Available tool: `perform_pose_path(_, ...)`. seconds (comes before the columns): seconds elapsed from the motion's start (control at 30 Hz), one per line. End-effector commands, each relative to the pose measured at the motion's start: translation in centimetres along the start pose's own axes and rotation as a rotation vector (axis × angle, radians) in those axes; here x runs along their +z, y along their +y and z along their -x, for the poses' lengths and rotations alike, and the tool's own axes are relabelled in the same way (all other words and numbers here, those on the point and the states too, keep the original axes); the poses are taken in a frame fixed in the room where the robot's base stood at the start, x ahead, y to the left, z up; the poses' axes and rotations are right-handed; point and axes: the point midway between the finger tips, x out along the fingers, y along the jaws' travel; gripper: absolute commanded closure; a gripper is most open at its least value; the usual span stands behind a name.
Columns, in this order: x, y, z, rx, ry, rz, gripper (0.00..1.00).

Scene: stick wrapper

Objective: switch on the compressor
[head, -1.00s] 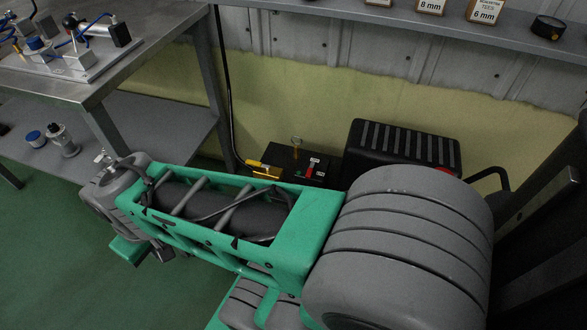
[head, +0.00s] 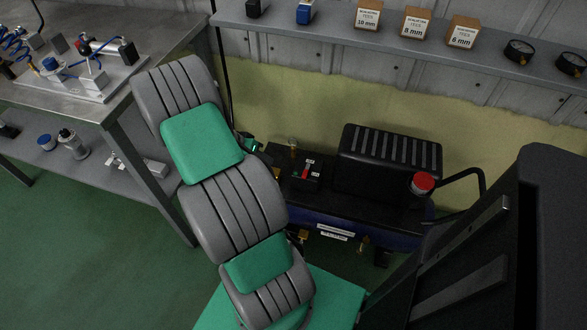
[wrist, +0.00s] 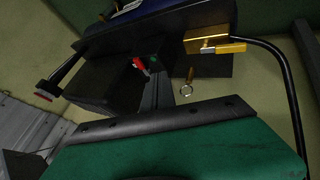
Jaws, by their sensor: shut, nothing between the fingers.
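The compressor has a blue tank (head: 318,222), a black ribbed cover (head: 388,160) and a red-topped cap (head: 422,184). Its black switch box carries a red switch lever (head: 305,172) between small labels. In the wrist view the compressor appears upside down, with the red lever (wrist: 140,66) near the top middle. My gripper (wrist: 152,76) is shut and empty. Its dark fingers point toward the switch box and look close to the lever; I cannot tell if they touch. In the head view my arm hides most of the gripper. I cannot tell the lever's on or off position.
A yellow-handled brass valve (wrist: 215,46) and a ring pull (wrist: 187,88) are beside the switch box. A bent black handle (head: 475,180) rises at the compressor's right end. A metal workbench (head: 165,35) stands left, and a wall shelf (head: 350,35) runs above with boxes and gauges.

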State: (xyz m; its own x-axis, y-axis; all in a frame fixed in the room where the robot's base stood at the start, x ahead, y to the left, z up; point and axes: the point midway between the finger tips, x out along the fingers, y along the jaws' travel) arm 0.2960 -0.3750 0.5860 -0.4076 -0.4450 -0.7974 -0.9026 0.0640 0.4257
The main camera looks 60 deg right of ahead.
Motion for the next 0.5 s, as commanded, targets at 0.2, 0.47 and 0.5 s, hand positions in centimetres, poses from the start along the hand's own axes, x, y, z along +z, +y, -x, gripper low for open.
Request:
perform_pose_path(0.2,0.1,-0.1,-2.1,0.001,-0.002,0.001,1.00)
perform_pose_path(0.47,0.2,-0.1,-7.7,0.000,-0.003,0.002,1.00)
perform_pose_path(0.5,0.2,-0.1,-8.6,0.001,-0.004,0.001,1.00)
